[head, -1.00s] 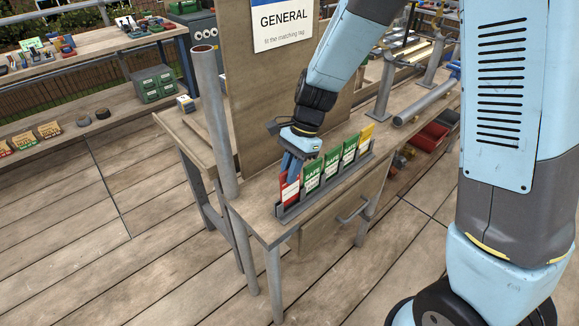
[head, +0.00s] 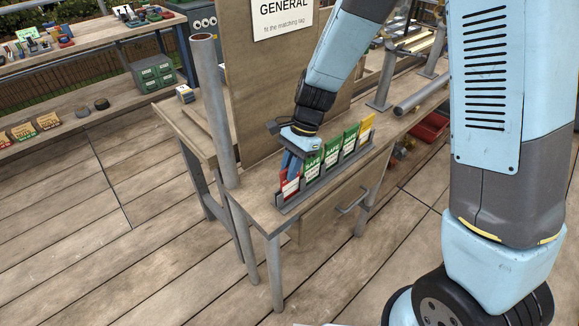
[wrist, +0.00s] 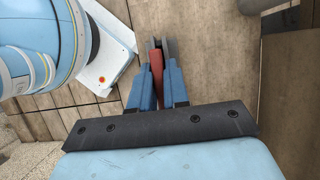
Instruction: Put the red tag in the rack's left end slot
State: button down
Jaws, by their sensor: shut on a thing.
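The red tag (head: 290,188) stands at the left end of the grey rack (head: 312,188), its white label facing the front. My gripper (head: 287,170) is above it, with its blue fingers shut on the tag's upper part. In the wrist view the red tag (wrist: 156,66) shows edge-on between the two fingertips (wrist: 157,75). The tag's lower edge appears to be within the rack's left end slot; whether it is fully seated is hard to tell. The rack's other slots hold several green tags (head: 332,152) and a yellow tag (head: 367,128) at the right end.
The rack stands on a wooden bench (head: 258,212) near its front edge. An upright board with a GENERAL sign (head: 283,18) rises behind it. A grey pipe post (head: 213,115) stands left of the board. Side shelves with small goods are at the far left.

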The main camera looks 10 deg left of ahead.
jog(key=c, duration=1)
grip_release()
jog(key=shift+c, duration=0.2)
jog(key=v, duration=1.4)
jog(key=s+d+r+n+t, duration=0.2)
jog(key=d+r, duration=0.3)
jog(key=d, duration=0.2)
jog(key=s+d+r+n+t, duration=0.2)
jog(key=d+r, duration=0.3)
jog(key=d, duration=0.2)
jog(key=s+d+r+n+t+h, duration=0.2)
jog(key=s+d+r+n+t, duration=0.2)
jog(key=s+d, duration=0.7)
jog(key=shift+d+r+t+h, duration=0.45)
jog(key=shift+d+r, duration=0.2)
jog(key=shift+d, duration=0.5)
